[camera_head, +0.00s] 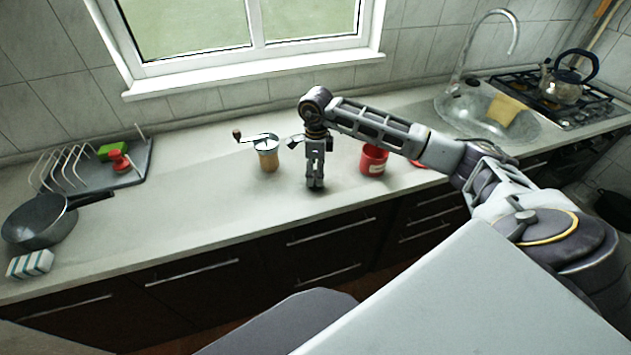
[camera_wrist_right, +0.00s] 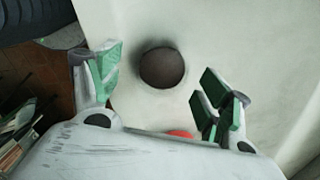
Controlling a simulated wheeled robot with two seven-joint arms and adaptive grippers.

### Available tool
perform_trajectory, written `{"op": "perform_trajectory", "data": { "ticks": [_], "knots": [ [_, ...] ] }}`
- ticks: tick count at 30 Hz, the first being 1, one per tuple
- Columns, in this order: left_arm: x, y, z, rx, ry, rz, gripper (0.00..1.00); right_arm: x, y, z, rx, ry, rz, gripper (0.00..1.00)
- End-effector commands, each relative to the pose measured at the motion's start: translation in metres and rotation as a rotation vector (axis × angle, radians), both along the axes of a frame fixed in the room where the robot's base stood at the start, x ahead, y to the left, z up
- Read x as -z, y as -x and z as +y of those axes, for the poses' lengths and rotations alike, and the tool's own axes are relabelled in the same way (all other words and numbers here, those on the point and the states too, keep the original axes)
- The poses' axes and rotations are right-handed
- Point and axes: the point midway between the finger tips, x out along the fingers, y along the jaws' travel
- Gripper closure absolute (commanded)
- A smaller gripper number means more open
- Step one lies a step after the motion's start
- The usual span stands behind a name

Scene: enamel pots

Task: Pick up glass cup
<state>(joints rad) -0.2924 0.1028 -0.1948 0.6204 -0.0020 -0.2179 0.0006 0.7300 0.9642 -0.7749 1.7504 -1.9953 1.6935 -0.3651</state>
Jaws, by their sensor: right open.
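My right gripper (camera_head: 315,186) points down at the counter, its fingertips close to the surface. In the wrist view the right gripper (camera_wrist_right: 166,90) is open, with green pads on both sides and nothing held. A dark brown round shape (camera_wrist_right: 161,68) with a soft shadow lies on the pale counter between and beyond the fingers; I cannot tell for sure whether it is the glass cup. In the head view no separate glass cup shows clearly; the gripper may hide it. My left gripper is not in view.
A grinder (camera_head: 267,154) with a crank and brown lower part stands left of the gripper. A red mug (camera_head: 373,160) stands right. A pan (camera_head: 38,222), dish rack (camera_head: 132,180) and sponge (camera_head: 30,264) are far left. The sink (camera_head: 480,112) and kettle (camera_head: 562,86) are right.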

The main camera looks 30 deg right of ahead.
Motion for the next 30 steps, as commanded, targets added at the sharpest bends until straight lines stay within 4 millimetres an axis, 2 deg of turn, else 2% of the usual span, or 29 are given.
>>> {"op": "perform_trajectory", "data": {
  "ticks": [9, 12, 19, 27, 30],
  "knots": [
    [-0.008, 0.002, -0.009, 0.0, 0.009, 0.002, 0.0, 0.034, -0.002, -0.001, 0.0, 0.001, 0.002, 0.22],
    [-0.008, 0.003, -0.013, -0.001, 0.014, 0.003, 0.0, 0.04, -0.002, -0.001, 0.0, 0.0, 0.001, 0.22],
    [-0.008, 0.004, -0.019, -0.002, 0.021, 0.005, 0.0, 0.042, -0.002, -0.001, 0.0, 0.001, 0.001, 0.22],
    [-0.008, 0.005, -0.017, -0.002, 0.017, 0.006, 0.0, 0.041, -0.002, -0.001, 0.0, 0.001, 0.001, 0.22],
    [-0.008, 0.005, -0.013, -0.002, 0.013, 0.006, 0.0, 0.041, -0.002, -0.001, 0.0, 0.001, 0.001, 0.35]
  ]
}}
